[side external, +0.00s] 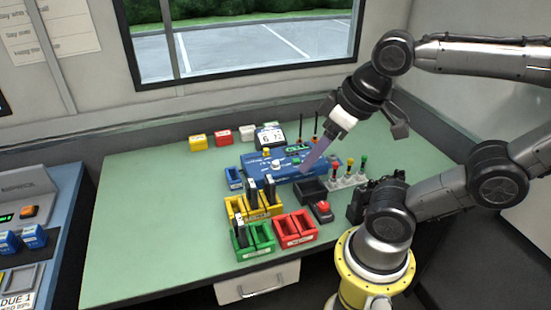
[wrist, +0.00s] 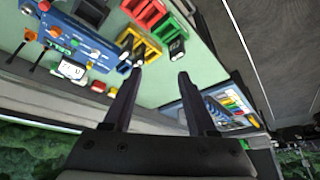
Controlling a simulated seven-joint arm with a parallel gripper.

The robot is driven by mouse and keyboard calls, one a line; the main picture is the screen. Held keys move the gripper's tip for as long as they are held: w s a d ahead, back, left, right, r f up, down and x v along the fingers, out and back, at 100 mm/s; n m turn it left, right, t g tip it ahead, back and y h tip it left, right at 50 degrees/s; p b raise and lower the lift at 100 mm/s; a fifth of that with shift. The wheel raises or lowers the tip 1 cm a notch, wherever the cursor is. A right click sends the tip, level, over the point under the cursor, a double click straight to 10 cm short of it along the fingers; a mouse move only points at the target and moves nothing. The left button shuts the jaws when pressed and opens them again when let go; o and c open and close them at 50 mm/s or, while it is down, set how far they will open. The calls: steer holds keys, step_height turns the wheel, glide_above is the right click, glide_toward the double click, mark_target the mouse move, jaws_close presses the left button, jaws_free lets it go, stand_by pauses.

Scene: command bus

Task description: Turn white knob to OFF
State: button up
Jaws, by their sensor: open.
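A blue control box (side external: 262,172) stands on the green table. A small white knob (side external: 277,164) sits on its top, left of a green button; its pointer setting is too small to read. My gripper (side external: 350,148) is open and empty, above and to the right of the box, with one finger overlapping the box's right part in the side view. In the wrist view my gripper (wrist: 160,73) shows two fingers wide apart with nothing between them. The blue box (wrist: 80,38) is at the upper left there, off to the side of the fingers.
Yellow (side external: 240,208), green (side external: 243,246) and red (side external: 306,236) holders stand in front of the box, some with dark upright blocks. A number display (side external: 270,138) stands behind it. Coloured levers (side external: 350,175) and a red button (side external: 323,206) are at right. The table's left side is clear.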

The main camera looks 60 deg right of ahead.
steer(key=w+r+m+g, duration=0.1)
steer(key=w+r+m, duration=0.1)
steer(key=w+r, duration=0.25)
steer(key=m+g+y, duration=0.3)
steer(key=m+g, duration=0.3)
steer(key=m, duration=0.1)
glide_above(275, 162)
steer(key=w+a, duration=0.1)
steer(key=w, duration=0.3)
step_height(275, 162, down, 6)
steer(key=s+d+f+m+y, duration=0.1)
steer(key=d+f+m, duration=0.1)
steer(key=d+f, duration=0.55)
steer(key=x, duration=1.4)
steer(key=shift+s+a, duration=0.3)
steer(key=shift+a, duration=0.1)
jaws_close()
